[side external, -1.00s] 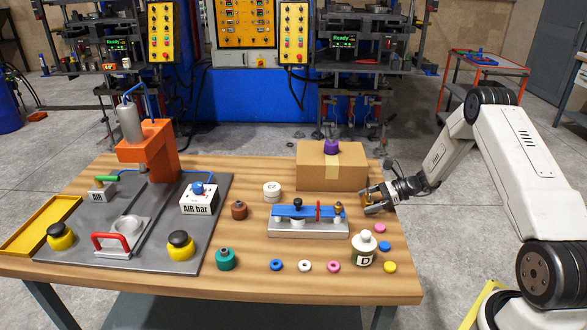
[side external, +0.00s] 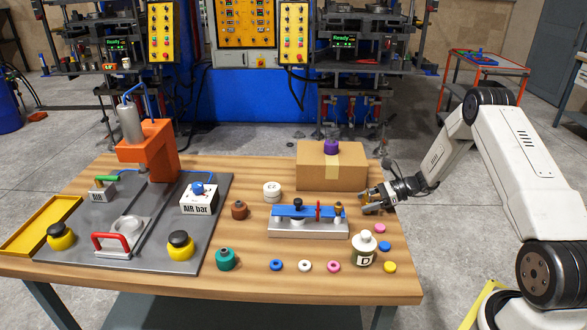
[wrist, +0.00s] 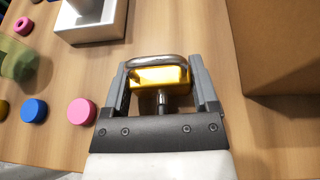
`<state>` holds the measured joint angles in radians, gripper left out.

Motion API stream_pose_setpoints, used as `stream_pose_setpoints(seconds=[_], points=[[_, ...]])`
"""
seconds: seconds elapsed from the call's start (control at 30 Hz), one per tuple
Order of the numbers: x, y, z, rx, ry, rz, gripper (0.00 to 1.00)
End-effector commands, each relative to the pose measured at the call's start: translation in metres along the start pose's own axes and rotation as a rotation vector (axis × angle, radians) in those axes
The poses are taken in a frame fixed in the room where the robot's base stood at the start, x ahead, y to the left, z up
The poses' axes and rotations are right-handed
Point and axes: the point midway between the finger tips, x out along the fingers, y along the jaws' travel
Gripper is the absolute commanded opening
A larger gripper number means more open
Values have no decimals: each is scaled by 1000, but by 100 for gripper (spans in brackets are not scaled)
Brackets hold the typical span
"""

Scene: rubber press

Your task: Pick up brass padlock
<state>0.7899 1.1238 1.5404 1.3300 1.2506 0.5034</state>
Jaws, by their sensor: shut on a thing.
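The brass padlock (wrist: 152,77) shows in the wrist view as a yellow body with a grey metal shackle. It sits between the two fingers of my gripper (wrist: 159,68), which is shut on it. In the side view my gripper (side external: 369,203) is low at the right edge of the wooden table, just right of the cardboard box. There the padlock is small and mostly hidden by the fingers. I cannot tell whether it still touches the table.
The cardboard box (side external: 331,172) stands close beside my gripper, with a purple-topped object on it. A metal fixture with a blue bar (side external: 308,228) is to the left.

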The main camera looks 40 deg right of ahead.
Motion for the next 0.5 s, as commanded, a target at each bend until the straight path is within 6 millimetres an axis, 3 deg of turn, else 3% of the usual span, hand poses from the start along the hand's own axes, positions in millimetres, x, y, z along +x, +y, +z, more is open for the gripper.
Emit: stream_pose_setpoints(seconds=[0.5], points=[[-7, -1, 16, -3, -1, 0, 0]])
